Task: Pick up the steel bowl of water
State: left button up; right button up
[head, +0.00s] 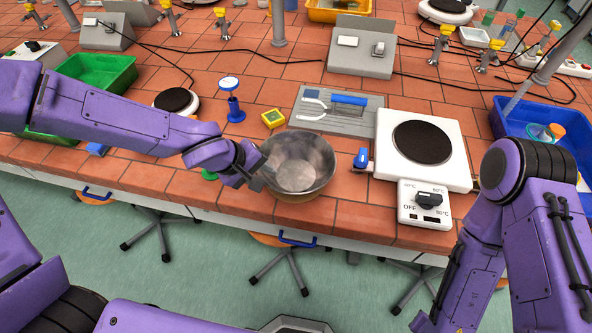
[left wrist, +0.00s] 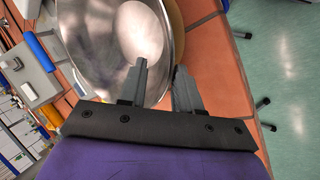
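The steel bowl (head: 312,158) stands on the tiled bench near its front edge, upright. Its inside looks shiny and grey, and I cannot clearly make out the water level. My left gripper (head: 262,178) is at the bowl's left rim. In the left wrist view the bowl (left wrist: 100,40) fills the upper middle. The left gripper's fingers (left wrist: 160,75) straddle the rim, one over the inside and one outside, with a gap still showing between them. My right arm is at the right of the head view, and its gripper is not in view.
A white hotplate (head: 390,150) stands right of the bowl, with a blue-handled valve between. Behind are a grey tray (head: 340,125), a yellow timer (head: 272,118) and a blue stand (head: 235,108). A green tray (head: 105,72) is left, a blue bin (head: 510,112) right.

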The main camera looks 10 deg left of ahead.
pick_arm(q)
jog(key=shift+w+d+f+b, duration=0.1)
jog(key=shift+w+f+b, duration=0.1)
jog(key=shift+f, duration=0.4)
jog(key=shift+w+d+f+b, duration=0.1)
jog(key=shift+f+b, duration=0.05)
jog(key=shift+f, duration=0.45)
jog(key=shift+d+f, duration=0.15)
jog(key=shift+d, duration=0.1)
jog(key=shift+c, duration=0.3)
grip_shut()
